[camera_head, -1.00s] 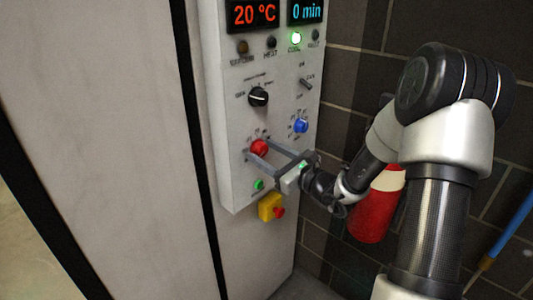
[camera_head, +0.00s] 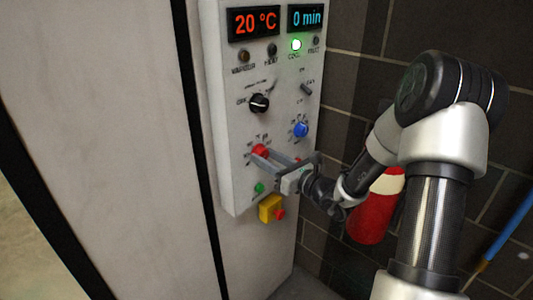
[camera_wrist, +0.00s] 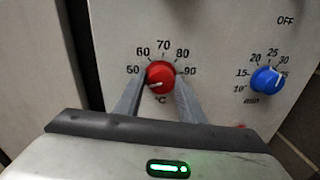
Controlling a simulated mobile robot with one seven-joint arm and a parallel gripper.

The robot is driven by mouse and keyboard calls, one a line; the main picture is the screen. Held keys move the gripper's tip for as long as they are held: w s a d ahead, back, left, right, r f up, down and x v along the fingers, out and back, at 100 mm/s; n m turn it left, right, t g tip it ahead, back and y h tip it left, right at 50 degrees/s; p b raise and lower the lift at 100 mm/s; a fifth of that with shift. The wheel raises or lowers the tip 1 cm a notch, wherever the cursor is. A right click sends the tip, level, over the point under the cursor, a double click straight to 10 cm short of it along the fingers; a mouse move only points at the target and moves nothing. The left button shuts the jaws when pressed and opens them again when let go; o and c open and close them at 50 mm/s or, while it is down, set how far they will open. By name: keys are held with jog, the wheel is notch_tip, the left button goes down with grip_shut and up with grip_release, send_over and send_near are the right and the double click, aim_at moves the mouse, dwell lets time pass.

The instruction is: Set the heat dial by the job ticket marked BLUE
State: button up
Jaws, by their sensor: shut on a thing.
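The heat dial is a red knob (camera_head: 260,151) low on the control panel. In the wrist view the red knob (camera_wrist: 160,75) has a scale from 50 to 90 marked °C around it. Its white pointer line faces left and slightly down, near or just below 50. My gripper (camera_head: 262,155) is shut on the red knob, one finger on each side in the wrist view (camera_wrist: 160,84). The temperature display (camera_head: 254,21) reads 20 °C. No job ticket is in view.
A blue minutes knob (camera_head: 301,129) sits right of the red one. Above are a black selector (camera_head: 259,103), a toggle switch (camera_head: 306,89) and a time display (camera_head: 306,17) reading 0 min. A green button (camera_head: 259,188) and yellow-boxed red button (camera_head: 271,209) are below. A red cylinder (camera_head: 375,215) stands right.

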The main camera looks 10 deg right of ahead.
jog(key=m+p, duration=0.3)
jog(key=shift+w+d+r, duration=0.1)
jog(key=shift+d+r, duration=0.05)
jog(key=shift+r, duration=0.1)
jog(key=shift+f+m+p, duration=0.1)
jog(key=shift+m+p, duration=0.45)
jog(key=shift+m, duration=0.25)
jog(key=shift+c, duration=0.2)
jog(key=o, duration=1.1)
jog(key=shift+f, duration=0.1)
jog(key=shift+c, duration=0.2)
jog(key=b+v, duration=0.1)
jog(key=v, duration=1.6)
